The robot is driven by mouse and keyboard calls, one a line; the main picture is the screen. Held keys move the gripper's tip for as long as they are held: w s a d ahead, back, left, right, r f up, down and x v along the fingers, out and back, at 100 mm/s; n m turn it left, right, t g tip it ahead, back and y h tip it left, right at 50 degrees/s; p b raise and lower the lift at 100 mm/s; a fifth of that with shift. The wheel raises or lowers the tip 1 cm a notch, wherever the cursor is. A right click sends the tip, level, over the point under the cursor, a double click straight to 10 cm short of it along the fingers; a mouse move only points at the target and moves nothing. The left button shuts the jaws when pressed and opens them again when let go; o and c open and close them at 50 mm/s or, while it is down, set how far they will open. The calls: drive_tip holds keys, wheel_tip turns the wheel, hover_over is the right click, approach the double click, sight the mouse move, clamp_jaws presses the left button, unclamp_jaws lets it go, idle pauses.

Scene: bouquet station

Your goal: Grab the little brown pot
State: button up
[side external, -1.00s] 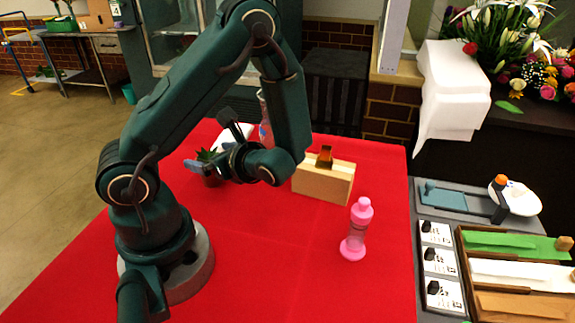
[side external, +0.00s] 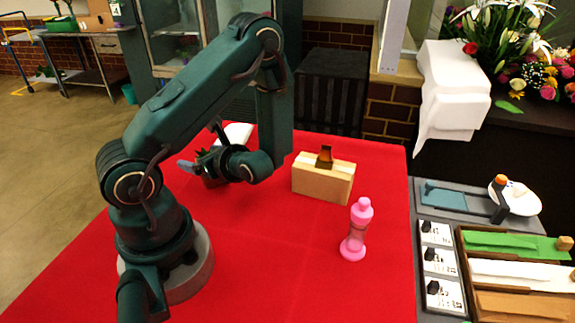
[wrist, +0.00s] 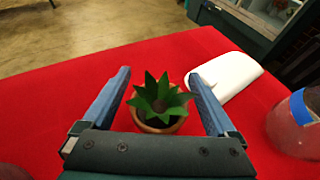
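The little brown pot (wrist: 158,126) holds a spiky green plant (wrist: 160,98). In the wrist view it sits between the two fingers of my gripper (wrist: 158,90). The fingers are spread, with a gap visible on both sides of the pot. Most of the pot and plant is hidden there by my gripper.
A white object (wrist: 226,75) lies just right of the pot. A clear bottle with a blue band (wrist: 295,122) stands further right in the wrist view.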

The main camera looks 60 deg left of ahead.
clamp_jaws()
drive_tip(key=shift+r, duration=0.1)
